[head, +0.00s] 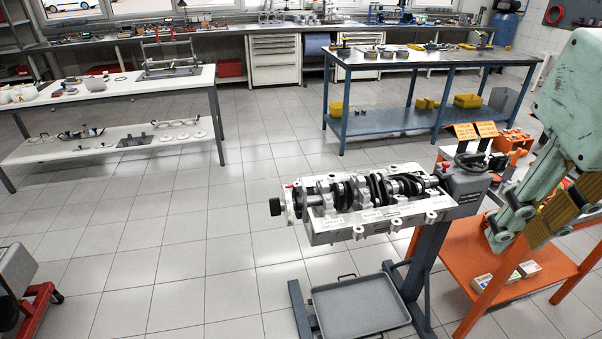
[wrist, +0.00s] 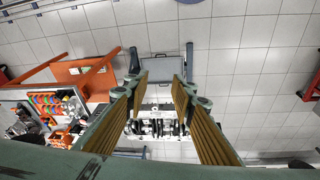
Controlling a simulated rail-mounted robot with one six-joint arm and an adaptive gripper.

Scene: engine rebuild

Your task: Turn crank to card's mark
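The crankshaft (head: 372,190) lies in a light grey engine block (head: 385,225) on a stand, with a dark knob or nose (head: 275,207) at its left end. The block also shows in the wrist view (wrist: 158,108), between my fingers. Two small orange cards (head: 465,131) (head: 486,129) stand behind the block's right end; their marks are too small to read. My gripper (head: 516,238) is at the right, apart from the block, above the orange cart. In the wrist view my gripper (wrist: 160,78) has its two fingers spread and nothing held.
An orange cart (head: 557,265) with parts stands right of the engine stand. A grey drip tray (head: 360,305) lies below the block. A blue workbench (head: 390,131) and a white table (head: 130,95) stand behind.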

